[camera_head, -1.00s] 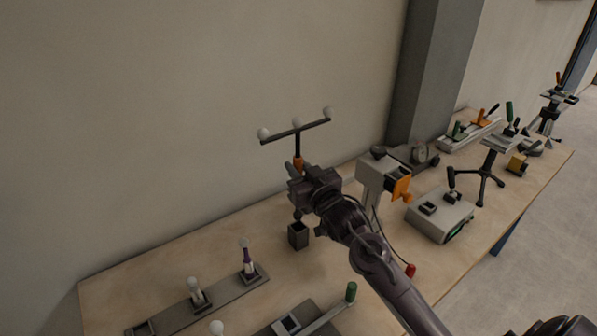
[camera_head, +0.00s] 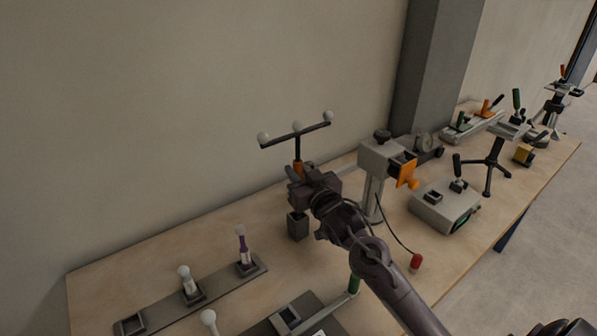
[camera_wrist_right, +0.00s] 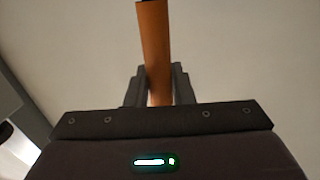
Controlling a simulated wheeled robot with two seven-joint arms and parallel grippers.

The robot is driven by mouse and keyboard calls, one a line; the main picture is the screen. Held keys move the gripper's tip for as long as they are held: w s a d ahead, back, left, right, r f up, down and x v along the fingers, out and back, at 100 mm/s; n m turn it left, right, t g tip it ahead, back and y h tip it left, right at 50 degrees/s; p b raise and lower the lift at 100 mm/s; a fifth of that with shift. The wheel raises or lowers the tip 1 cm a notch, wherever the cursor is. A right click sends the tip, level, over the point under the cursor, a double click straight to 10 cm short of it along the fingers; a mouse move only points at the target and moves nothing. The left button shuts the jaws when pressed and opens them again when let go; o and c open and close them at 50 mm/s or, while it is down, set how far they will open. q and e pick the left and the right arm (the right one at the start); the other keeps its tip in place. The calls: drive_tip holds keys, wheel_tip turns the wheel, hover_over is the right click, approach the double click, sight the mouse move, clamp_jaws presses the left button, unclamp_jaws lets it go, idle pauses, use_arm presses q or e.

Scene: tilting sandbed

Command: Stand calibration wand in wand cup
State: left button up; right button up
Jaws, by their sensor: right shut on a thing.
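The calibration wand (camera_head: 297,140) is a dark T-shaped bar with white balls along its top and an orange grip. My right gripper (camera_head: 298,177) is shut on the orange grip and holds the wand about upright. In the right wrist view the orange grip (camera_wrist_right: 154,55) stands between the two fingers (camera_wrist_right: 160,85). The wand cup (camera_head: 298,228), a small dark square block, is directly below the gripper. The wand's lower end is hidden by the gripper and cup, so I cannot tell how deep it sits. My left gripper is not in view.
A dark rail (camera_head: 215,295) with white-ball posts lies at the front left. A grey post device with an orange part (camera_head: 405,175) stands just right of my gripper, with a cable to a red piece (camera_head: 416,262). A grey box (camera_head: 443,208) is further right.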

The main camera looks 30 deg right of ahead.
drive_tip(key=shift+f+b, duration=0.6)
drive_tip(key=shift+f, duration=0.15)
drive_tip(key=shift+f+b, duration=0.5)
drive_tip(key=shift+f, duration=0.55)
drive_tip(key=o, duration=1)
